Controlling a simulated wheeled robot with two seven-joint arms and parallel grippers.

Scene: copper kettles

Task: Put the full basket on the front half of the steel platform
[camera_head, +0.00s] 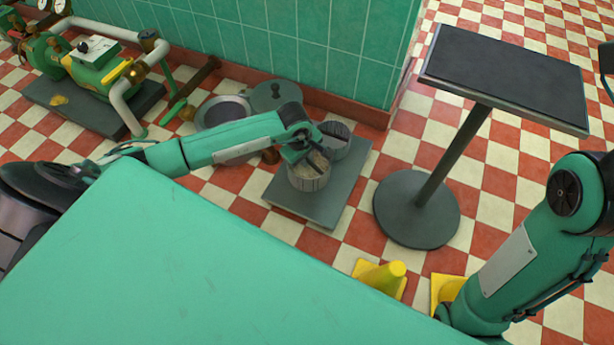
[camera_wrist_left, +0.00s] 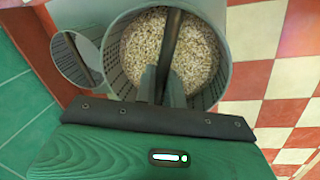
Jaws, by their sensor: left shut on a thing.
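The full basket (camera_head: 309,172) is a grey slatted tub of pale grains with a dark bar handle across its top; it also shows in the left wrist view (camera_wrist_left: 130,60). My left gripper (camera_head: 300,150) is over it, its fingers (camera_wrist_left: 163,88) shut on the handle bar. The basket is upright over the near part of a low grey platform (camera_head: 290,200); I cannot tell if it touches the platform. A second basket (camera_head: 338,146) stands behind it on the platform's far part and shows partly in the left wrist view (camera_wrist_left: 72,62). My right gripper is out of view.
A dark-topped pedestal stand (camera_head: 505,78) rises at the right on a round base. Yellow cones (camera_head: 385,277) stand on the near floor. A round pan (camera_head: 222,112) and a lid (camera_head: 276,95) lie left of the platform by the green tiled wall. Green pump machinery (camera_head: 95,65) stands far left.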

